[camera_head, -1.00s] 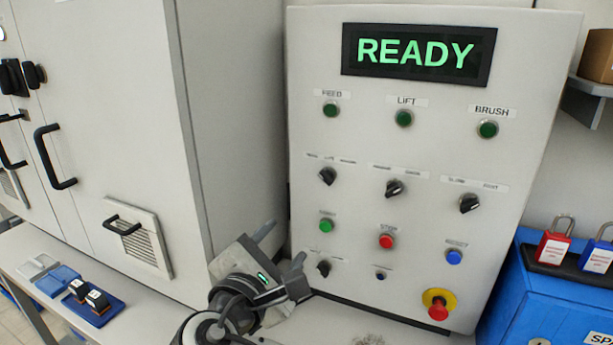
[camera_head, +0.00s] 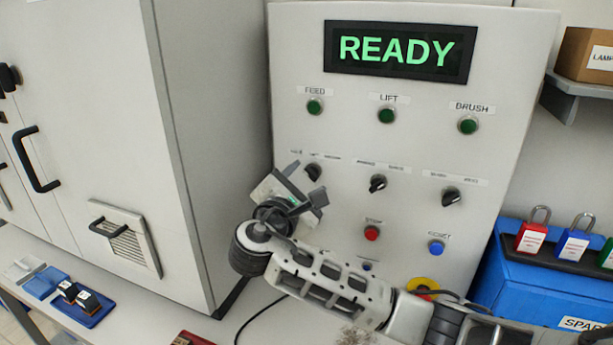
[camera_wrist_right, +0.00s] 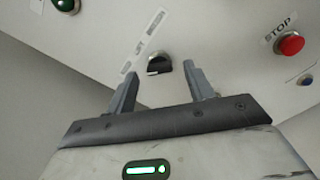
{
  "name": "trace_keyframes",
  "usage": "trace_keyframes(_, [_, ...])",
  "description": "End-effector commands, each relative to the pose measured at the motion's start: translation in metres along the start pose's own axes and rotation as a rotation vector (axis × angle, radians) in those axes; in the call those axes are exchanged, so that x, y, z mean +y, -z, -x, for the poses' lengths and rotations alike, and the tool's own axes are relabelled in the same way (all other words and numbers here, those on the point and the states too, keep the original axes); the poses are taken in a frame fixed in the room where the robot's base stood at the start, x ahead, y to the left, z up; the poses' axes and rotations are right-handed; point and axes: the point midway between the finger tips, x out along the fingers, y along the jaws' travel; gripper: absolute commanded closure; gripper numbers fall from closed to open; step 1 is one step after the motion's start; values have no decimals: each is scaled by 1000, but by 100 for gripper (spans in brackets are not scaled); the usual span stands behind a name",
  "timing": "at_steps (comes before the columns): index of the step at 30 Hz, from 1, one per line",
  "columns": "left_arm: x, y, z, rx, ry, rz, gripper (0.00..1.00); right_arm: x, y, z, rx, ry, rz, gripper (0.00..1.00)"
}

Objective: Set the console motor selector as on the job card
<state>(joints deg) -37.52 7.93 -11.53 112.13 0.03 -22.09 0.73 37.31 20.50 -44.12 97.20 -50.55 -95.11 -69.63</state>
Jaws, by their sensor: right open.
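The console (camera_head: 290,40) carries a row of black selector knobs. The left knob (camera_head: 313,172) has a three-word label too small to read; a middle knob (camera_head: 377,183) and a right knob (camera_head: 451,198) sit beside it. My right gripper (camera_head: 308,180) is open at the left knob. In the right wrist view the left knob (camera_wrist_right: 158,64) lies ahead, between and just beyond the fingertips of my right gripper (camera_wrist_right: 160,79), with a gap on each side. I cannot tell which knob is the motor selector. No job card is readable here. My left gripper is out of view.
The display (camera_head: 398,52) reads READY. A red STOP button (camera_head: 372,233) and blue RESET button (camera_head: 436,247) are below the knobs. My right arm partly covers the yellow-and-red emergency stop (camera_head: 424,287). A blue box (camera_head: 535,290) with padlocks stands at right.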

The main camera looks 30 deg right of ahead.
Motion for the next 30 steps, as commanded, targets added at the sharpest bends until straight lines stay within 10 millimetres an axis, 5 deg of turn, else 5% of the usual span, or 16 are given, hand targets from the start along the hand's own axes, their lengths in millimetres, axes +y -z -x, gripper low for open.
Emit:
trace_keyframes(13, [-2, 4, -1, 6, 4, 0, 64, 0, 0, -12, 0, 0, -1, 47])
trace_keyframes(18, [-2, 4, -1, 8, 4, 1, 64, 0, 0, -11, 1, 0, -1, 92])
trace_keyframes(30, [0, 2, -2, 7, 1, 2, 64, -1, 2, -10, 2, 1, -55, 92])
